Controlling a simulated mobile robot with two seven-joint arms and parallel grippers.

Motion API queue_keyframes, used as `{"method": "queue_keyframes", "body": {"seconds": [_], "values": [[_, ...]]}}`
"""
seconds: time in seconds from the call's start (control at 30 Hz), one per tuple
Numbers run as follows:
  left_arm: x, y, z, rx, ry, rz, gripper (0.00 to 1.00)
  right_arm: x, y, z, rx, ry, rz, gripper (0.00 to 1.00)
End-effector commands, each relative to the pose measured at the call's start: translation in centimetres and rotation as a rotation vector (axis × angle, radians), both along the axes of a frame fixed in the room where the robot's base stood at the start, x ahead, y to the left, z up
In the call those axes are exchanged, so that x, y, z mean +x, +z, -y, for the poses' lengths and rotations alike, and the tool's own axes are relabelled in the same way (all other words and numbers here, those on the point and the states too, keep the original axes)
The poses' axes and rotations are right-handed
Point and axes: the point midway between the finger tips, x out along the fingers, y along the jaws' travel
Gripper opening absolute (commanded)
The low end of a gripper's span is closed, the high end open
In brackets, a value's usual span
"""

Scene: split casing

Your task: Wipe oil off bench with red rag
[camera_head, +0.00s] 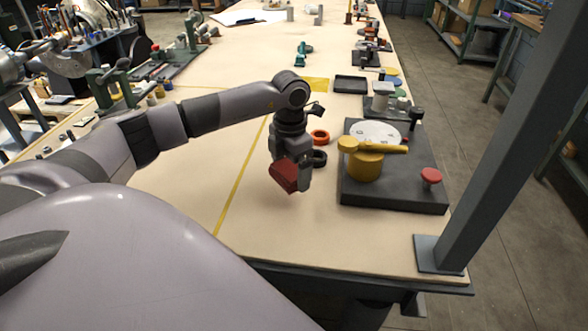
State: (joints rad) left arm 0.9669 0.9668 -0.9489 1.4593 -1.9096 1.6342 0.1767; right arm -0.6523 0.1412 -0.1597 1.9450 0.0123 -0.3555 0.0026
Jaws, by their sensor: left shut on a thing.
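My left gripper (292,178) reaches in from the left over the near part of the bench (190,190). It points down and is shut on the red rag (284,175), which looks folded into a small block. The rag appears a little above the bench top, though the exact gap is hard to judge. I cannot make out any oil on the bench; part of the surface is hidden behind my arm. My right gripper is not in view.
A dark base plate (400,196) with a yellow-handled fixture (366,165) and a red knob (430,177) stands right of the gripper. An orange ring (320,137) and a black ring (319,158) lie close by. A grey post (500,130) rises at the right corner.

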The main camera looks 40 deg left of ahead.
Motion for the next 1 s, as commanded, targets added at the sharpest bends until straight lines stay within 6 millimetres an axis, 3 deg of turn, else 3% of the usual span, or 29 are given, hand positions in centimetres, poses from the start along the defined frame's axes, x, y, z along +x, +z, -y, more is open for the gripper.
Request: {"method": "queue_keyframes", "body": {"seconds": [0.3, 1.0], "values": [[-0.1, 3.1, -0.9, 0.0, 0.004, 0.001, 0.66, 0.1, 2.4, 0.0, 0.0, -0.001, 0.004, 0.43], [-0.1, 3.3, -1.0, 0.0, -0.012, 0.002, 0.66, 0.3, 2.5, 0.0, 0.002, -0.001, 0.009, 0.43]]}}
